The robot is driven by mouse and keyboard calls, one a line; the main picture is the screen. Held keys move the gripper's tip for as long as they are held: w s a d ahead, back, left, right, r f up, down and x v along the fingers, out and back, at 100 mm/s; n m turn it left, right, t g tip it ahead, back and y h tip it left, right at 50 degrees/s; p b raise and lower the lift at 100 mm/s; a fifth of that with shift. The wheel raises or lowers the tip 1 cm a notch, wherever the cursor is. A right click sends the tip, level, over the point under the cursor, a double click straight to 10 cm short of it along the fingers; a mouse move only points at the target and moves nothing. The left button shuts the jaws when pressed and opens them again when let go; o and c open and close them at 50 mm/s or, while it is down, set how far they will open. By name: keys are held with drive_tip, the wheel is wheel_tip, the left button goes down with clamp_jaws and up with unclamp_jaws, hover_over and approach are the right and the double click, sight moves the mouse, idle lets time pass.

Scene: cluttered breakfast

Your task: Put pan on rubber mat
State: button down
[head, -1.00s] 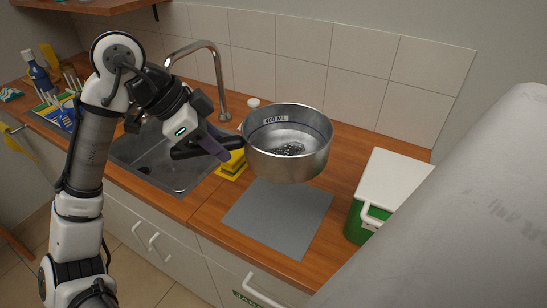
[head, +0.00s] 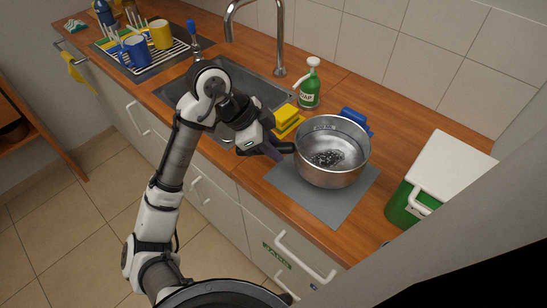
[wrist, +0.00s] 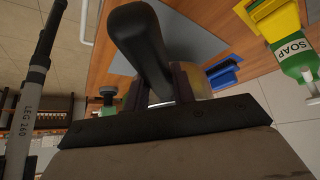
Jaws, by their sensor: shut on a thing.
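A steel pan (head: 332,172) with a dark handle (head: 284,147) is over the grey rubber mat (head: 333,211) on the wooden counter. It looks roughly level, with a dark mesh-like clump inside (head: 327,158). I cannot tell whether its base touches the mat or hangs just above it. My gripper (head: 274,149) is shut on the pan's handle, left of the pan. The black handle also fills the upper middle of the wrist view (wrist: 139,38). The pan covers the back part of the mat.
A green-and-white box (head: 440,178) is to the right. The sink (head: 262,88) is at the left, with a dish rack (head: 140,60) beyond. The counter's front edge is close.

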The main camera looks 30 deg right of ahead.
drive_tip(key=shift+f, duration=2.6)
drive_tip(key=shift+f, duration=0.2)
drive_tip(key=c, duration=1.2)
unclamp_jaws()
drive_tip(key=shift+o, duration=0.2)
drive_tip(key=shift+r, duration=0.15)
drive_tip(key=shift+r, duration=0.15)
drive_tip(key=b+v, duration=0.1)
drive_tip(key=v, duration=1.1)
drive_tip(key=shift+b, duration=0.4)
